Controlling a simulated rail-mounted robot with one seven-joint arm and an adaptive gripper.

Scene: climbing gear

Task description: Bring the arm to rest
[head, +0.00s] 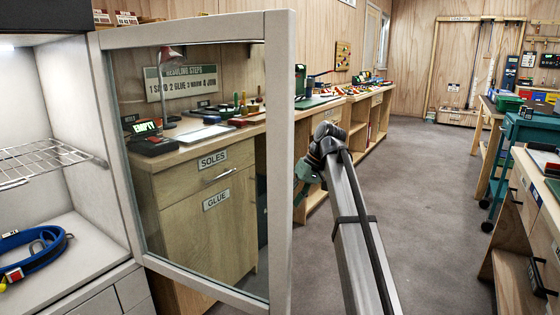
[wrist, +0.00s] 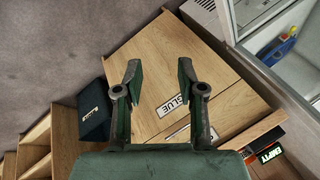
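My arm (head: 352,225) reaches out from the bottom of the head view, to the right of the open glass door. Its end bends down beside the door frame, where a small green part of my gripper (head: 308,171) shows. Its fingertips are not clear there. In the wrist view my gripper (wrist: 159,72) is open, with its two fingers apart and nothing between them. Behind the fingers is the wooden cupboard front with the GLUE label (wrist: 178,103). I cannot tell the distance to it.
The glass door's frame (head: 278,170) stands close to my gripper's left. A blue harness (head: 35,250) lies in the white cabinet under a wire shelf (head: 45,158). Workbenches line the left and right. The grey floor (head: 410,190) between them is clear.

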